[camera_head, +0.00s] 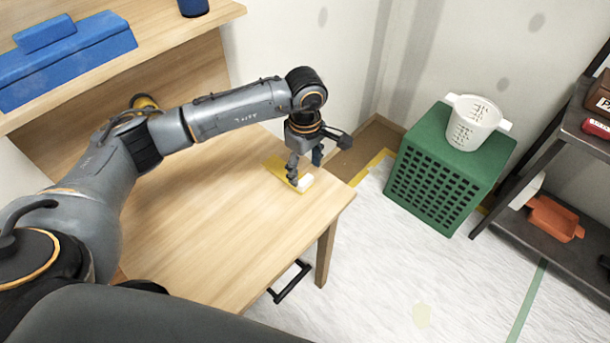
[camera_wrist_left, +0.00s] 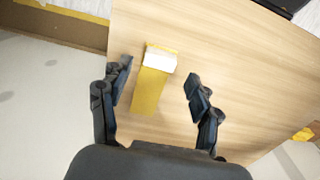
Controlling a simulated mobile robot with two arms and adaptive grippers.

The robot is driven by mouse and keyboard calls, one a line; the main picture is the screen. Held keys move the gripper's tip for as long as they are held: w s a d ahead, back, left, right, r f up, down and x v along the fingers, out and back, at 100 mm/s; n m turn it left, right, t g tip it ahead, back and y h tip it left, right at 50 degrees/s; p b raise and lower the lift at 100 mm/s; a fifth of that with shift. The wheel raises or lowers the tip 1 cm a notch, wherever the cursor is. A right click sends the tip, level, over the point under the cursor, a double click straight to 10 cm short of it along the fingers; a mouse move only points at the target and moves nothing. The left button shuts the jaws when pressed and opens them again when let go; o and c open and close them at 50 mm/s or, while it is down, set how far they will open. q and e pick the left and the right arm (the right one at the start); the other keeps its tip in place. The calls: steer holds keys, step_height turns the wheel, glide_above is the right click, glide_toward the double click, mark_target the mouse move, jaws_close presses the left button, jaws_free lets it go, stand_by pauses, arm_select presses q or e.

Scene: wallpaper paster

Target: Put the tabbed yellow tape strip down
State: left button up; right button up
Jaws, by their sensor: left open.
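The yellow tape strip (camera_head: 275,167) with a white tab (camera_head: 305,183) at one end lies on the wooden table near its right corner. In the left wrist view, the strip (camera_wrist_left: 149,92) lies flat on the wood, with the white tab at its far end. My left gripper (camera_head: 304,168) is above the strip and partly hides it in the head view. In the left wrist view, its fingers (camera_wrist_left: 159,72) are spread, one on each side of the strip, with gaps showing beside it. My right gripper is not in view.
A blue toolbox (camera_head: 65,65) sits on the raised shelf at the back left. A green crate (camera_head: 450,160) carries a white measuring cup (camera_head: 473,124) beyond the table's right edge. A dark rack (camera_head: 575,160) stands at far right. Most of the tabletop (camera_head: 215,225) is bare.

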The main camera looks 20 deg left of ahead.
arm_select(q)
step_height(320, 180, up, 8)
steer(key=b, duration=0.1)
steer(key=shift+r, duration=0.25)
